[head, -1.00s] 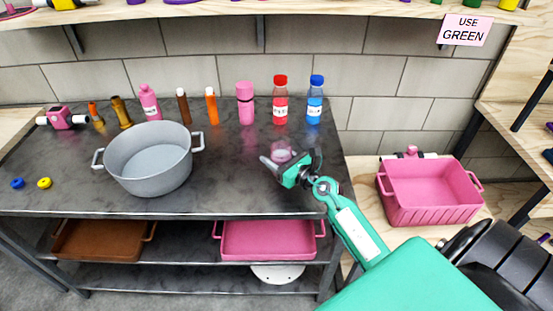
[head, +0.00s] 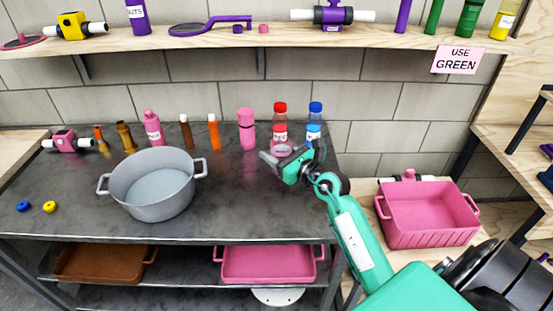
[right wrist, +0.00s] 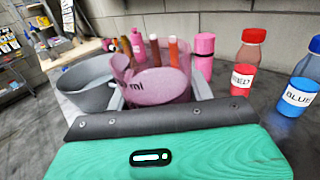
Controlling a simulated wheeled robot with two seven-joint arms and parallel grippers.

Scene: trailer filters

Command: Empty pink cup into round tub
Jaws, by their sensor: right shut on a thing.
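The pink cup (right wrist: 155,65) is a see-through pink beaker with dark "ml" lettering. My right gripper (head: 284,157) is shut on it and holds it roughly upright above the right part of the dark table. The cup also shows small in the head view (head: 282,149), partly hidden by the gripper. I cannot tell what is inside it. The round tub (head: 152,195) is a grey pot with two handles, left of the gripper and apart from the cup. It also shows in the right wrist view (right wrist: 84,92), behind the cup on the left. My left gripper is not in view.
A red-capped bottle (head: 280,130) and a blue-capped bottle (head: 314,130) stand just behind the gripper. A pink bottle (head: 247,130) and several small items line the table's back. A pink crate (head: 428,230) stands at right. The table between tub and gripper is clear.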

